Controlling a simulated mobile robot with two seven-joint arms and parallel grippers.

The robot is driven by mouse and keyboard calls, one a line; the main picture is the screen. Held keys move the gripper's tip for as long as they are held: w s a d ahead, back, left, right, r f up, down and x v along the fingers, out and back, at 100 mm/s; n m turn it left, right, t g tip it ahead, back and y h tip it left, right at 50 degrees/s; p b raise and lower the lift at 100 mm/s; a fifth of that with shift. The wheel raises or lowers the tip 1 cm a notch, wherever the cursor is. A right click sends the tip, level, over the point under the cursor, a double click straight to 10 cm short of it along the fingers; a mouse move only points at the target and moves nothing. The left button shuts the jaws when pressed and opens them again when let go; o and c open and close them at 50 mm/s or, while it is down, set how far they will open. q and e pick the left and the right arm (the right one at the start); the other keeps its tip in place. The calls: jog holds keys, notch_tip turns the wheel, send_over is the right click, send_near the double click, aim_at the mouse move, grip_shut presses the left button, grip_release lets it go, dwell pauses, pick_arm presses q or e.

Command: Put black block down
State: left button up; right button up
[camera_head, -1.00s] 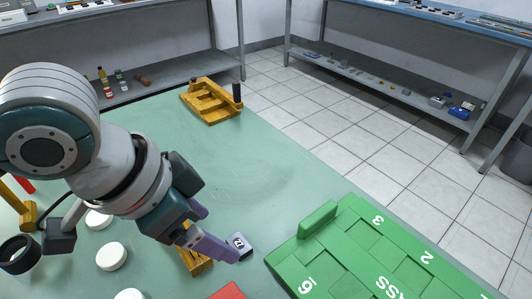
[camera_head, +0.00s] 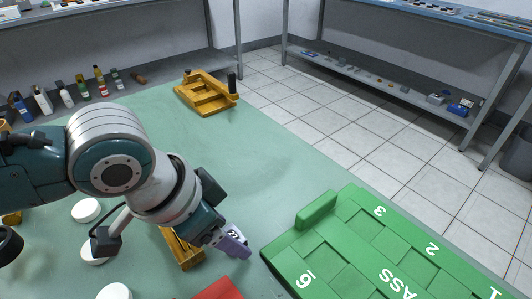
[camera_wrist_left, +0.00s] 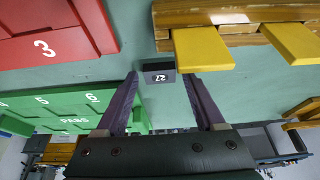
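The black block (camera_head: 235,236) is small and dark with a white number label. In the wrist view the block (camera_wrist_left: 159,75) lies at the tips of my left gripper's fingers, with its label facing the camera. My left gripper (camera_head: 234,243) points down at the table beside the green tray. My right gripper is not in view.
The green numbered tray (camera_head: 304,256) is close on the right. A red tray (camera_wrist_left: 62,45) and yellow wooden holder (camera_wrist_left: 245,18) flank the block. Another yellow holder (camera_head: 207,98) stands farther back. White discs (camera_head: 86,210) lie at left. The table's middle (camera_head: 200,140) is clear.

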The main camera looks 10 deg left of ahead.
pick_arm(q)
grip_shut()
dwell(0.3)
